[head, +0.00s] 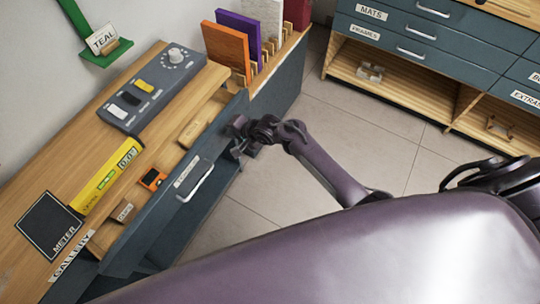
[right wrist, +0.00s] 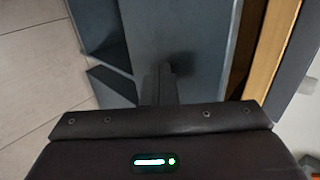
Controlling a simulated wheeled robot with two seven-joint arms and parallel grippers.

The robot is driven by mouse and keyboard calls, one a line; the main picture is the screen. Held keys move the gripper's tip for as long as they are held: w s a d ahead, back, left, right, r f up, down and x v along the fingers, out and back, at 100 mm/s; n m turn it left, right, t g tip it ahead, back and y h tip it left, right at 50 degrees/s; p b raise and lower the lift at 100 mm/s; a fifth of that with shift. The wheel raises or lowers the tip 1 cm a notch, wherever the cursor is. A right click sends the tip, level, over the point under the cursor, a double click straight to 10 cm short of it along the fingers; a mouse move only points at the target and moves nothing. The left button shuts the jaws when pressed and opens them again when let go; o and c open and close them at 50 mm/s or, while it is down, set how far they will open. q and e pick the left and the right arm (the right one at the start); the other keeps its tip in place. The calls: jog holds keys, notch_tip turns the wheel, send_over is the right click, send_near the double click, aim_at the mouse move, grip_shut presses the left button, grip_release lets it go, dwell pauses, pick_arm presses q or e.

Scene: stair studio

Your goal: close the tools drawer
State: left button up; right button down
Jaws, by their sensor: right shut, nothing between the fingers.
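The open drawer (head: 143,227) juts from the wooden counter on the left of the head view. Its blue-grey front has a small label too small to read surely and a pale bar handle (head: 196,184). An orange device (head: 152,179) and wooden blocks (head: 193,132) lie in it. My right gripper (head: 238,137) is shut and empty by the far end of the drawer front. In the right wrist view the dark fingers (right wrist: 162,84) are against or just before a blue-grey panel; I cannot tell if they touch it. My left gripper is not in view.
The counter carries a control panel (head: 150,92), a yellow level (head: 108,176) and a black meter pad (head: 48,226). Upright coloured boards (head: 226,48) stand in a slotted rack behind. A drawer cabinet (head: 430,45) is at the back right. The tiled floor (head: 280,185) between is clear.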

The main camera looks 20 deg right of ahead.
aim_at(205, 123)
jog(key=w+a+b, duration=0.1)
jog(key=w, duration=0.1)
jog(key=w+a+b, duration=0.1)
jog(key=w+a, duration=0.1)
jog(key=w+a+b, duration=0.1)
jog(key=w+a, duration=0.1)
jog(key=shift+w+a+f+b, duration=0.15)
jog(key=shift+w+a+b, duration=0.05)
jog(key=shift+w+b, duration=0.2)
jog(key=shift+w+a+r, duration=0.1)
jog(key=shift+w+r, duration=0.1)
jog(key=shift+r, duration=0.1)
jog(key=shift+r, duration=0.1)
